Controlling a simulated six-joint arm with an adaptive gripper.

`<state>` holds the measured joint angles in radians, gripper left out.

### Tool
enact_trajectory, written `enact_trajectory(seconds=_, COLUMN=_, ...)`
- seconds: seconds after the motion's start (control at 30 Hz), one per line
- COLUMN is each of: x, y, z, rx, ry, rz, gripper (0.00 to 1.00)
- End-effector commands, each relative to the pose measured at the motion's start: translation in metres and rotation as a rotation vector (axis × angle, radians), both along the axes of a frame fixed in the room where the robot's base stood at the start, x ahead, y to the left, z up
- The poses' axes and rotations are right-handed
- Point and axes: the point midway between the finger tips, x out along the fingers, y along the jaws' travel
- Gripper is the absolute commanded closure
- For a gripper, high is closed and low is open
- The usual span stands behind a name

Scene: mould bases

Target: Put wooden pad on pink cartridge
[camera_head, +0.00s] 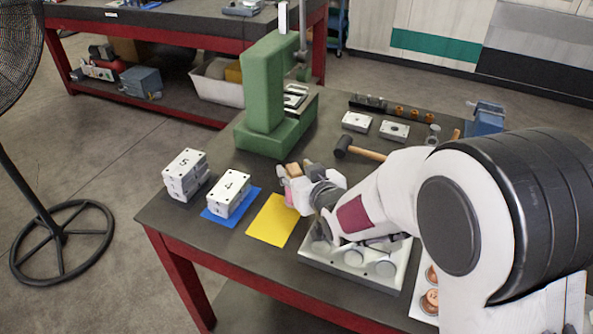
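My gripper (299,176) reaches in from the right, above the table near the yellow sheet. A small brown wooden-looking block (293,170), perhaps the wooden pad, shows at the fingertips. A small pink patch (283,189), perhaps part of the pink cartridge, shows just below and left of it. Both are small and partly covered by the gripper. I cannot tell whether the fingers close on the block, or whether the block touches the pink part.
White mould blocks marked 5 (184,175) and 4 (229,193) stand left of the yellow sheet (272,222); 4 is on a blue sheet (213,216). A green press (262,90) stands behind. A grey plate (392,279) lies under my arm. A mallet (343,145) lies behind it.

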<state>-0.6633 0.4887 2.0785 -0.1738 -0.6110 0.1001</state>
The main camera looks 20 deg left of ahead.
Motion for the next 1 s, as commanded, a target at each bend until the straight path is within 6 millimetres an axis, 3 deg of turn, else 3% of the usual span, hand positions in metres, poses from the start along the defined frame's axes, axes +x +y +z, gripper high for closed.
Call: enact_trajectory(seconds=1.0, x=-0.062, y=-0.060, z=0.036, rx=0.001, ry=-0.001, rz=0.000, gripper=0.62)
